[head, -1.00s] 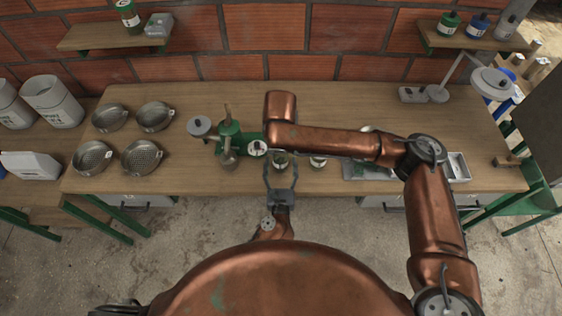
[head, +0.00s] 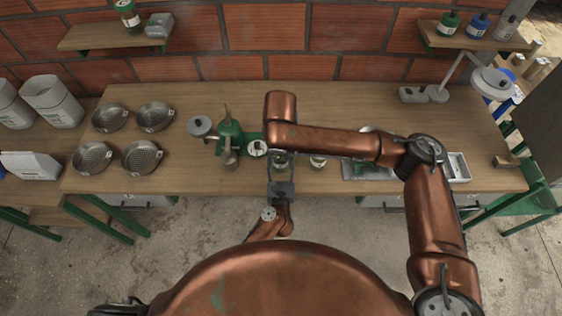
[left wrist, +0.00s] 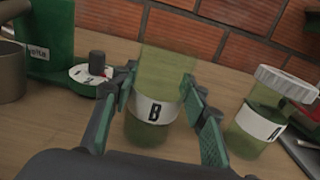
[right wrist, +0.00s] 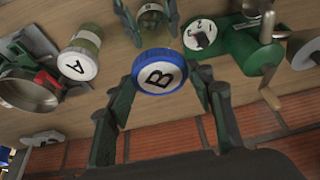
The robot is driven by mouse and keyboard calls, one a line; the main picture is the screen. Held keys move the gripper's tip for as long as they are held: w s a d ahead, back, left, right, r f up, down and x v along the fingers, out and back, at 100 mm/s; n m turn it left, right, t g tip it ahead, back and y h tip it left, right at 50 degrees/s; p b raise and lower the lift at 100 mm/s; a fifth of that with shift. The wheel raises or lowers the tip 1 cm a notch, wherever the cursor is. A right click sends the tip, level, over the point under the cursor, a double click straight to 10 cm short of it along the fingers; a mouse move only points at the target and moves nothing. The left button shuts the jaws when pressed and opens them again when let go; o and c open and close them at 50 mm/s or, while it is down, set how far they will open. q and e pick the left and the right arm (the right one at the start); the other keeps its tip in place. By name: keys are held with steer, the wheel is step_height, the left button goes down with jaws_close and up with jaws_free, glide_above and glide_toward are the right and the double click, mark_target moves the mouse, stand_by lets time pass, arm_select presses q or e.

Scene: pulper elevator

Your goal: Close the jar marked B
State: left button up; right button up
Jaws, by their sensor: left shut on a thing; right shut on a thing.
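Jar B (left wrist: 155,112), a see-through green jar with a white "B" label, stands upright on the wooden bench; no lid shows on it. My left gripper (head: 281,168) is shut around its sides, one finger on each side, in the left wrist view. The blue-rimmed lid (right wrist: 158,73) with a white "B" disc is in the right wrist view, between the fingers of my right gripper (right wrist: 160,88), which is shut on it. The lid is apart from the jar in that view. In the head view my right arm hides the lid and right gripper.
Jar A (left wrist: 258,122), with a white lid, stands to the right of jar B in the left wrist view. A green device (head: 230,138) with a numbered dial (head: 257,148) is close on the left. Several sieves (head: 143,157) lie further left. The bench behind is mostly clear.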

arm_select(q)
jaws_close()
arm_select(e)
glide_above(280, 159)
steer(key=w, duration=0.2)
steer(key=shift+f, duration=2.5)
steer(key=shift+d, duration=0.1)
steer(key=shift+f, duration=0.85)
steer(key=shift+s+f+m, duration=0.1)
steer(key=shift+f+m, duration=0.2)
steer(key=shift+f, duration=0.3)
